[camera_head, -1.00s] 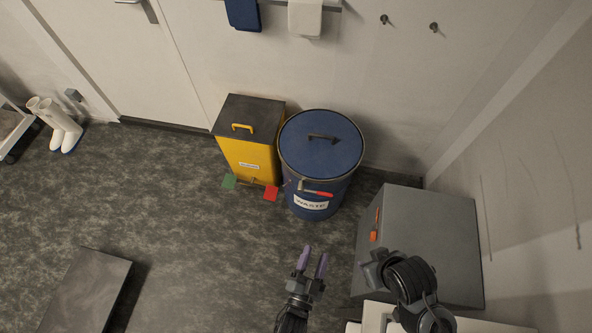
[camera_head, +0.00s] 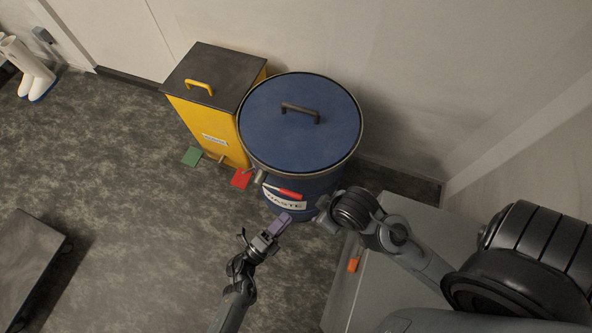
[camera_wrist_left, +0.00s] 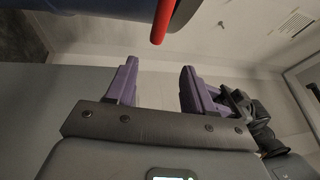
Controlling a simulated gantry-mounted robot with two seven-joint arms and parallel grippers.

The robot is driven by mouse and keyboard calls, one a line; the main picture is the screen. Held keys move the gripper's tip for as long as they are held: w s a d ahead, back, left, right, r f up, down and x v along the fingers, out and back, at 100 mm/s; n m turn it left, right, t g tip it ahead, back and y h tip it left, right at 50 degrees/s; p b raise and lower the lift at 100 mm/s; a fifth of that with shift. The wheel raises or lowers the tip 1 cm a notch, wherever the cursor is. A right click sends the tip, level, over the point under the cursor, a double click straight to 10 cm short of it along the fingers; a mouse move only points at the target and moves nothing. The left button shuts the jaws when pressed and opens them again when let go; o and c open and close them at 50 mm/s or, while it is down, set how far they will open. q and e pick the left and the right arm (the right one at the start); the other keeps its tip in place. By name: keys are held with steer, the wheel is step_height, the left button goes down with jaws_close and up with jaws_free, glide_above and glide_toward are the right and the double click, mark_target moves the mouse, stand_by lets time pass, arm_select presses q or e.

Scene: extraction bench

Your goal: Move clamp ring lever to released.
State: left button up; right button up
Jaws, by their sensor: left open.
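The clamp ring lever (camera_head: 288,194) has a red grip and lies across the front of the blue waste drum (camera_head: 300,145), just below its lid rim. In the left wrist view the red lever (camera_wrist_left: 163,20) hangs at the top, beyond and between the fingertips. My left gripper (camera_head: 279,225) has purple fingers, which are open and empty in the left wrist view (camera_wrist_left: 155,80). It is just below the lever in the head view, apart from it. My right gripper (camera_head: 325,208) is close by on the right, beside the drum; its fingers are not clear.
A grey cabinet (camera_head: 345,285) stands at the right, partly behind my right arm. The floor to the left is largely clear.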

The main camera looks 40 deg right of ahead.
mark_target(294, 192)
arm_select(q)
steer(key=w+a+f+m+b, duration=0.1)
steer(key=w+b, duration=0.1)
steer(key=w, duration=0.2)
steer(key=d+b, duration=0.1)
steer(key=d, duration=0.2)
steer(key=d+r, duration=0.1)
steer(key=d, duration=0.2)
steer(key=d+r+b, duration=0.1)
steer(key=d, duration=0.3)
steer(key=shift+w+b, duration=0.3)
steer(key=shift+b, duration=0.05)
steer(key=shift+d+r, duration=0.15)
steer(key=shift+d, duration=0.25)
arm_select(e)
step_height(294, 192, down, 6)
steer(key=a, duration=0.1)
steer(key=shift+f, duration=0.2)
steer(key=shift+a, duration=0.1)
arm_select(q)
jaws_close()
